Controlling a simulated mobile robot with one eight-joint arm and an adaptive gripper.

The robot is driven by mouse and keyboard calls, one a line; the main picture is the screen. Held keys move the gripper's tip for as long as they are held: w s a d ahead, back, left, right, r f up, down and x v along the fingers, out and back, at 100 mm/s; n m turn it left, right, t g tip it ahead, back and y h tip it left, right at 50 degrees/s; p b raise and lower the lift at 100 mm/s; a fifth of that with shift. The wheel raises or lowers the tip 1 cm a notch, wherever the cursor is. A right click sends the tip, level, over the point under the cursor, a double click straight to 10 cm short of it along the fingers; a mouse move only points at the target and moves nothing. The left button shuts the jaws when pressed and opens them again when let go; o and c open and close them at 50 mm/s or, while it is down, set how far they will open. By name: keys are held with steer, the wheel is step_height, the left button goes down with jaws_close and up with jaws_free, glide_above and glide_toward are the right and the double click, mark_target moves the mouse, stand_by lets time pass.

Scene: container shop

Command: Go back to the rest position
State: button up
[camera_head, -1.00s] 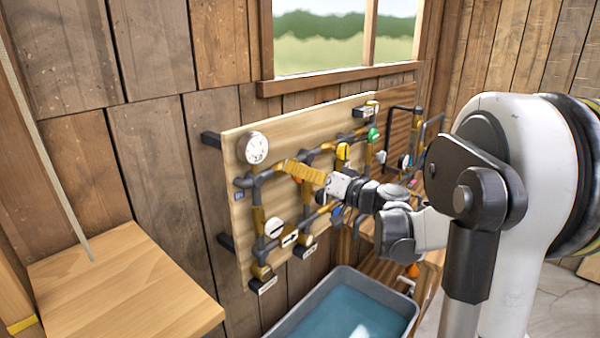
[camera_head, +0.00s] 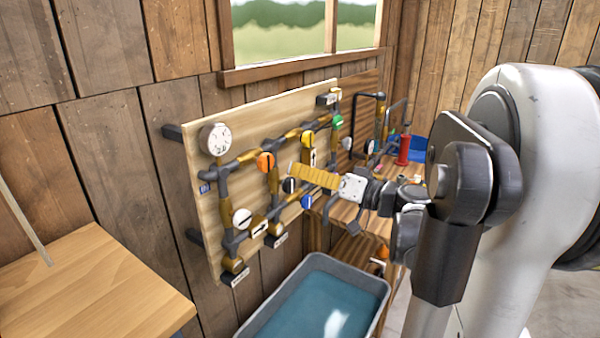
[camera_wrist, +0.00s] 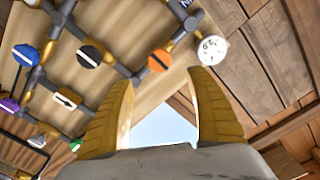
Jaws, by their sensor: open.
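My gripper (camera_head: 315,176) is in front of the pipe board (camera_head: 205,260) on the wooden wall, with its yellow fingers pointing left. In the wrist view my gripper (camera_wrist: 160,100) is open, its two ridged yellow fingers apart with nothing between them. The board carries dark and brass pipes with a round white gauge (camera_head: 214,139), an orange valve knob (camera_head: 266,162), a yellow knob (camera_head: 308,139), a green knob (camera_head: 337,121), a blue knob (camera_head: 307,202) and a white knob (camera_head: 241,218). The gauge also shows in the wrist view (camera_wrist: 212,49), beyond the right finger. Whether the fingers touch any pipe cannot be told.
A grey tub of blue water (camera_head: 320,295) stands below the board. A wooden table (camera_head: 90,285) is at the lower left. A workbench (camera_head: 340,208) with a red object (camera_head: 404,148) and a blue one (camera_head: 419,150) is behind my arm. A window (camera_head: 290,40) is above.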

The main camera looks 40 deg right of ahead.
stand_by(0.3)
steer(key=s+a+f+n+g+b, duration=0.1)
steer(key=s+a+f+g+b, duration=0.2)
steer(key=a+f, duration=0.5)
steer(key=s+a+f+g+b, duration=0.1)
steer(key=a+f+g+b, duration=0.4)
steer(key=a, duration=0.5)
steer(key=s+a+f+n+g+h+b, duration=0.1)
steer(key=s+a+f+h+b, duration=0.1)
steer(key=s+f, duration=0.4)
steer(key=s+a+f+n+h+b, duration=0.1)
steer(key=s+a+f+h+b, duration=0.1)
steer(key=s+f+h, duration=0.2)
step_height(320, 180, down, 3)
steer(key=shift+s+f+g+b, duration=0.1)
steer(key=shift+s+g+b, duration=0.3)
steer(key=shift+s, duration=0.7)
steer(key=shift+a, duration=0.1)
